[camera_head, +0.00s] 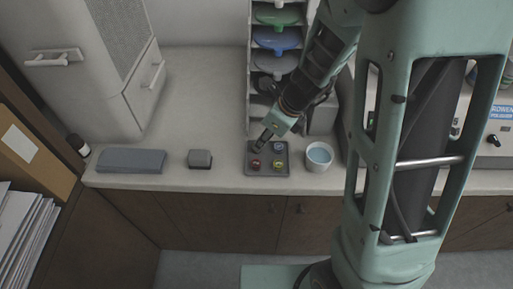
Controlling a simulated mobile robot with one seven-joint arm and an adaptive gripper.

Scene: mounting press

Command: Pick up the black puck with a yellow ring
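A small dark tray (249,170) lies on the counter near its front edge and holds small dark round pucks with coloured rings. The puck with a yellow ring (279,163) appears to be at the tray's front right. A puck with a reddish ring (256,164) is at the front left. Another puck (279,147) is at the back right, its ring colour too small to tell surely. My gripper (264,139) points down over the back left of the tray and hides that corner. Its fingers are too small to show whether they are open or shut.
A white cup with light blue contents (319,156) stands just right of the tray. A small grey block (200,159) and a long grey slab (131,160) lie to the left. A rack with coloured dishes (277,39) stands behind. My arm hides much of the right side.

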